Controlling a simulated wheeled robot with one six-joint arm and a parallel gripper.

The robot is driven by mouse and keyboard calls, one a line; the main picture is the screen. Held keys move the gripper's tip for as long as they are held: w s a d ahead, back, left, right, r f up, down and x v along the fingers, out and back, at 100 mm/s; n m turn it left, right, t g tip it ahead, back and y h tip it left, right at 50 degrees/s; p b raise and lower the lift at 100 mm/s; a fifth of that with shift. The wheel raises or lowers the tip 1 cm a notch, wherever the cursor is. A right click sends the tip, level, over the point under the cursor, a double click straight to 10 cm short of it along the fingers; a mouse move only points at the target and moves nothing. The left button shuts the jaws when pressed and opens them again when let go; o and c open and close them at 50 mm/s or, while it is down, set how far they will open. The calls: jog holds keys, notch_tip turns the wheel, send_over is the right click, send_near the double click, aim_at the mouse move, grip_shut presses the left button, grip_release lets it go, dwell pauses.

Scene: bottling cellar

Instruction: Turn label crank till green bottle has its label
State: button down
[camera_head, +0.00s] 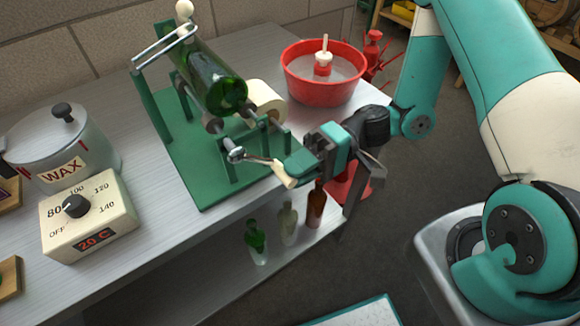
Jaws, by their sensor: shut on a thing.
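The green bottle (212,80) lies on its side across the rollers of the green label machine (185,170), base towards me. Its visible glass looks bare. A cream label roll (265,98) sits to the right of the bottle. The crank (240,155) is at the machine's front, with a metal arm and a pale handle (284,176) pointing down to the right. My gripper (293,168) comes in from the right and is shut on the handle. The gripper's fingers hide part of the handle.
A red basin (322,88) with a brush-like tool stands behind my gripper. A wax pot (62,148) and a dial box reading 20 C (88,215) stand at the left. Several bottles stand on the lower shelf (225,290). The bench top (150,235) in front of the machine is clear.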

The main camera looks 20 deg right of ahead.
dwell(0.3)
jog(key=c, duration=1)
grip_release()
jog(key=p+v, duration=0.7)
jog(key=v, duration=1)
jog(key=shift+d+p, duration=0.2)
jog(key=shift+p, duration=0.1)
